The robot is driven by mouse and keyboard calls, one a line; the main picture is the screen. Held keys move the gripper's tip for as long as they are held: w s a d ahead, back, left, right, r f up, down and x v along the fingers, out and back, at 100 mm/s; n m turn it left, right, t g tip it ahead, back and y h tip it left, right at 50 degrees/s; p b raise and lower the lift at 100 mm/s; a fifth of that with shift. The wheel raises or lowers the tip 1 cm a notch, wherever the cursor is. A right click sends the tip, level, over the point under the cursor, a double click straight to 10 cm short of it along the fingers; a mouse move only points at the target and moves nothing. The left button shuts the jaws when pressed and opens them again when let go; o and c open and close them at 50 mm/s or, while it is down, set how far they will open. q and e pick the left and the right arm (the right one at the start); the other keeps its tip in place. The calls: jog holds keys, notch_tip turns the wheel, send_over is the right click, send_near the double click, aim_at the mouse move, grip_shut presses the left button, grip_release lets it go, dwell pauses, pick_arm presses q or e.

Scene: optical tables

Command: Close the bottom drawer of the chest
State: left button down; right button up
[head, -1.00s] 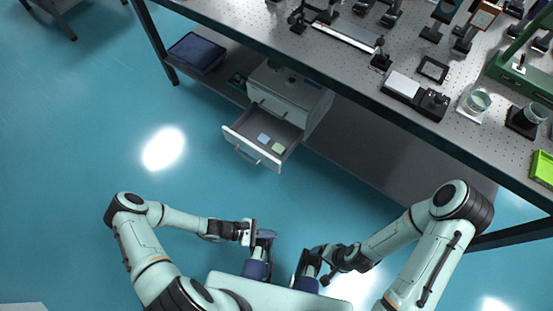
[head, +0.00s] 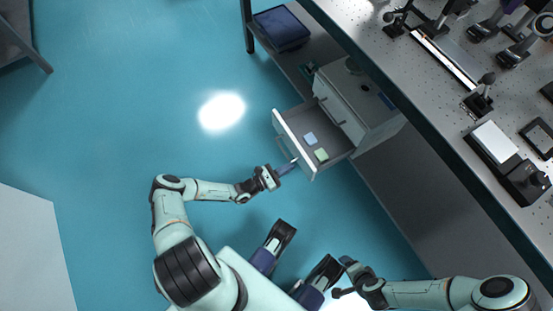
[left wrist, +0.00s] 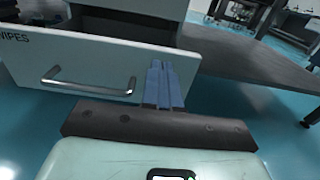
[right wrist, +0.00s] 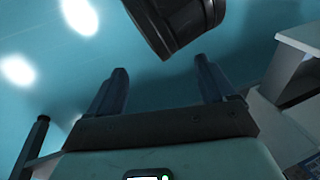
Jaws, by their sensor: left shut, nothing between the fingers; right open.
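The white chest (head: 345,102) stands on the shelf under the optical table. Its bottom drawer (head: 294,145) is pulled out, and a blue and a green pad lie inside. My left gripper (head: 292,164) is shut and empty at the outer side of the drawer front, near its lower right end. In the left wrist view its fingers (left wrist: 160,72) overlap the drawer front (left wrist: 110,62), right of the bar handle (left wrist: 88,86). I cannot tell whether they touch it. My right gripper (right wrist: 160,80) is open and empty, low near my base and away from the chest.
The table (head: 440,135) above carries optical parts and overhangs the chest. A dark blue tray (head: 282,27) lies on the shelf's far end. The blue floor in front of the drawer is clear. A pale surface (head: 30,250) is at lower left.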

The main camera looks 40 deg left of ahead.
aim_at(305, 159)
pick_arm(q)
jog(key=b+x, duration=0.1)
jog(key=x, duration=0.4)
pick_arm(e)
jog(key=shift+w+d+f+t, duration=0.15)
jog(key=shift+w+d+f, duration=0.15)
jog(key=shift+w, duration=0.2)
jog(key=shift+w+d+f+t, duration=0.2)
jog(key=shift+w+f, duration=0.15)
jog(key=shift+w, duration=0.15)
jog(key=shift+w+d, duration=0.1)
